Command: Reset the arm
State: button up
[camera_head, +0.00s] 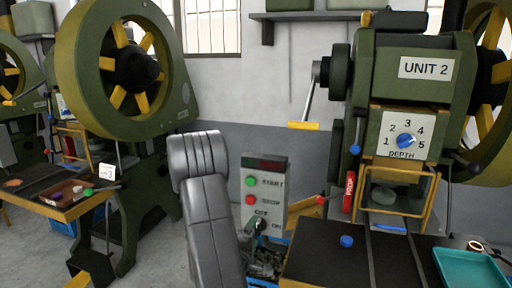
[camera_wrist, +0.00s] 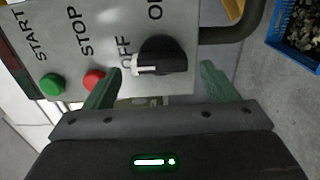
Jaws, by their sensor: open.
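My gripper (camera_wrist: 160,78) shows in the wrist view with its two green fingers apart. Between and just beyond the fingertips is a black rotary knob (camera_wrist: 168,55) on a grey control box (camera_wrist: 195,75). The knob's white mark points left in that view, near the word OFF. I cannot tell whether a finger touches it. Nothing is held. In the head view my grey arm rises in front of the control box (camera_head: 279,168), and the gripper is hidden or too unclear to make out.
A green START button (camera_wrist: 52,84) and a red STOP button (camera_wrist: 95,79) sit beside the knob. A blue crate (camera_wrist: 292,38) of scrap stands on the floor. The UNIT 2 press (camera_head: 400,100) and its dark table (camera_head: 330,250) are right; another press (camera_head: 85,75) is left.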

jog(key=shift+x, duration=1.05)
jog(key=m+b, duration=0.1)
jog(key=m, duration=0.8)
jog(key=shift+s+r+b, duration=0.15)
jog(key=shift+s+b, duration=0.05)
jog(key=shift+b, duration=0.2)
jog(key=m, duration=0.5)
jog(key=shift+d, duration=0.15)
jog(key=shift+d+m+p, duration=0.1)
jog(key=shift+m+p, duration=0.6)
jog(key=shift+m, duration=1.2)
jog(key=shift+s+r, duration=0.1)
